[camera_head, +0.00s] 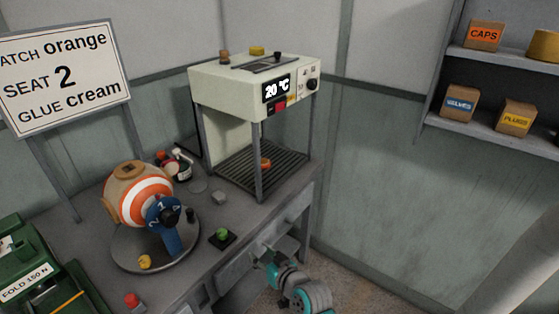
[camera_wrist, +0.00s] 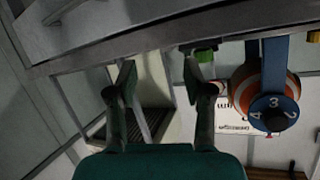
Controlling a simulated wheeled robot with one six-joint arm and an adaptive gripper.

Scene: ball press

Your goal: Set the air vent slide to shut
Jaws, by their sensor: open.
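The white press cabinet (camera_head: 228,94) stands on posts at the back of the bench. On its top is a dark slotted strip (camera_head: 262,63) with a small raised tab, which looks like the air vent slide. Its exact setting is too small to tell. In the head view my arm is low at the bench's front edge, well below and in front of the cabinet top. In the wrist view my gripper (camera_wrist: 160,88) is open with nothing between its fingers. The slide does not show in the wrist view.
A striped ball (camera_head: 140,194) with a blue numbered dial (camera_head: 163,212) sits on a round plate. A green button (camera_head: 222,235) is near the bench edge. A sign (camera_head: 66,78) stands at left, a green case (camera_head: 30,262) below it. Shelves (camera_head: 490,128) with boxes hang at right.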

